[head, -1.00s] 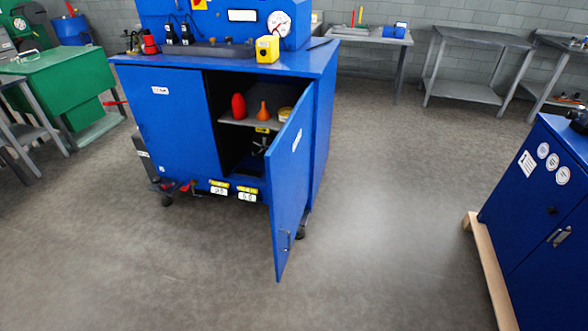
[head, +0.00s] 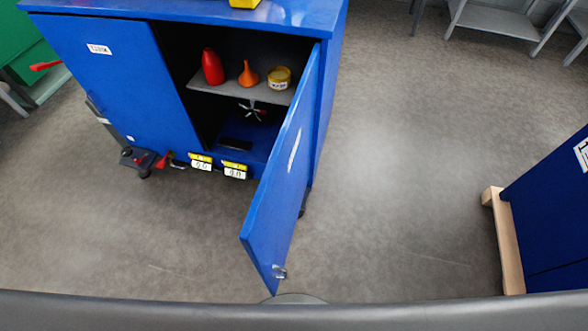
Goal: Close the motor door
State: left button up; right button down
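The blue motor door (head: 283,185) is the right-hand door of the blue cabinet (head: 331,90). It stands wide open, swung out toward me, hinged at the cabinet's right side. A small metal handle (head: 280,272) sits at its lower free edge. The left-hand door (head: 115,80) is shut. Inside the opening, a shelf (head: 215,88) holds a red bottle (head: 212,67), an orange funnel (head: 248,74) and a yellow tin (head: 279,78). A fan-like part (head: 252,111) is below the shelf. Neither of my grippers shows in the head view.
Another blue cabinet (head: 555,215) on a wooden base (head: 505,240) stands at the right. Grey floor (head: 410,170) is clear between it and the open door. Grey tables (head: 495,18) stand at the back right. A dark grey bar (head: 400,315) crosses the bottom edge.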

aim_at(266, 233)
jog(key=u, duration=1.2)
jog(key=k, duration=0.8)
jog(key=z, duration=0.95)
